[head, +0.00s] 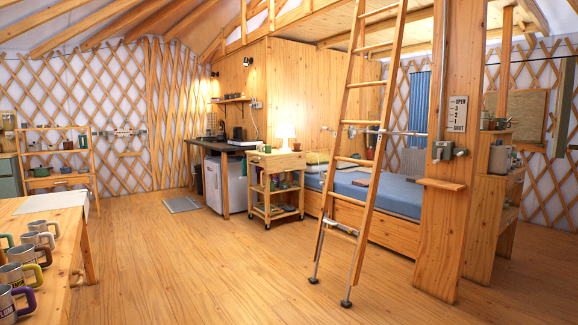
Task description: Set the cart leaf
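A small wooden cart (275,160) on casters stands near the middle of the room, between a dark-topped desk and the bed. I cannot clearly make out a separate leaf on the cart, nor whether one is raised or hanging. My gripper is not in view.
A leaning ladder (366,140) stands on the floor right of the cart, before the bed (395,192). A wooden post (447,220) with a small shelf stands at right. A table with several mugs (20,276) is front left. The middle floor (220,265) is clear.

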